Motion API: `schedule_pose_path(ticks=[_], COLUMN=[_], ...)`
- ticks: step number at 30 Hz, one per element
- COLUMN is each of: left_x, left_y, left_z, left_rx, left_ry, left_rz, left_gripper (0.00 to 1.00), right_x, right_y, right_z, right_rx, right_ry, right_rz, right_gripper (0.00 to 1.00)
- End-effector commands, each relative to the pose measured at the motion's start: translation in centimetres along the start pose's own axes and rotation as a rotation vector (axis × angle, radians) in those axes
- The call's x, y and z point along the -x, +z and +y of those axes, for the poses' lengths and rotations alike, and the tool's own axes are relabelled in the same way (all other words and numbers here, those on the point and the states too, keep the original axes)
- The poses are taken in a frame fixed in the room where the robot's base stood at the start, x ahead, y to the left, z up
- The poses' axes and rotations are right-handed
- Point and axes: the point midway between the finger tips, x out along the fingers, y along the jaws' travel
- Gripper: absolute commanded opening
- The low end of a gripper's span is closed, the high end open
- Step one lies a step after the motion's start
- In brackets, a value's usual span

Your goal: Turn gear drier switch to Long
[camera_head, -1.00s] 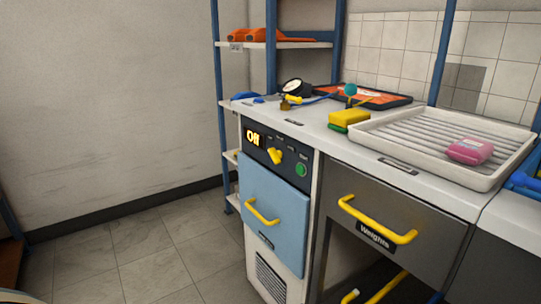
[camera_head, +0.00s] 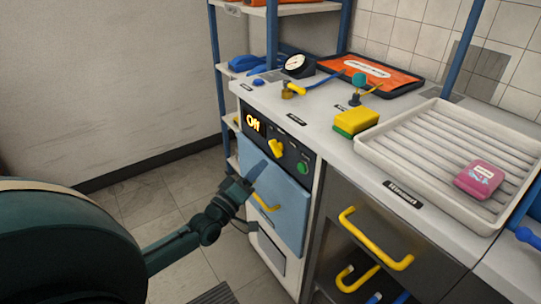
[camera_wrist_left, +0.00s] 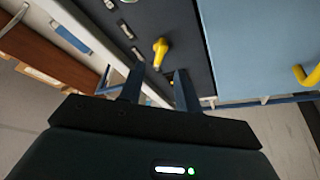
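The gear drier's dark control panel (camera_head: 291,146) has a display reading "Off" (camera_head: 253,122), a yellow switch knob (camera_head: 275,148) and a green button (camera_head: 302,168). My left gripper (camera_head: 254,176) is in front of the drier's blue door (camera_head: 287,208), a little below and left of the knob. In the left wrist view the yellow knob (camera_wrist_left: 159,52) is ahead of the two fingers, roughly between their tips and apart from them. The left gripper is open and empty. My right gripper is not in view.
A yellow door handle (camera_head: 264,203) sticks out below the panel. A yellow sponge (camera_head: 356,121), a white drying tray (camera_head: 370,152) with a pink item (camera_head: 479,180), a gauge (camera_head: 298,65) and an orange-topped tray (camera_head: 352,68) are on the counter. Floor at left is open.

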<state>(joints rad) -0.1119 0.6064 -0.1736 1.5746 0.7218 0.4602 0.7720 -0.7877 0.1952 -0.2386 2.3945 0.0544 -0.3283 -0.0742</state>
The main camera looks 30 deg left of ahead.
Motion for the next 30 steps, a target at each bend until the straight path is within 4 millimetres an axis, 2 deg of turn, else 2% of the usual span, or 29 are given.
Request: schedule_pose_path(ticks=[1,6,12,23,30], left_x=[-1.2,-4.1,-5.9,-6.3,-6.3], left_y=[0.0,0.1,0.1,0.1,0.1], left_z=[0.0,0.0,0.0,0.0,0.0], left_rx=[0.000,0.000,0.000,-0.001,-0.001], left_ry=[0.004,0.002,0.000,-0.001,0.000], left_rz=[0.003,0.001,-0.001,-0.002,-0.002], left_gripper=[0.34,0.34,0.34,0.33,0.13], right_x=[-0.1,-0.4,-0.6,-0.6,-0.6], right_y=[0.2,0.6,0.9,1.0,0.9], right_z=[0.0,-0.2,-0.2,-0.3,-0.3], right_rx=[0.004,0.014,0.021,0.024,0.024], right_ry=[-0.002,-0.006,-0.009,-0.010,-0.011], right_rz=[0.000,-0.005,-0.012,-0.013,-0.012], right_gripper=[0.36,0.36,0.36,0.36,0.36])
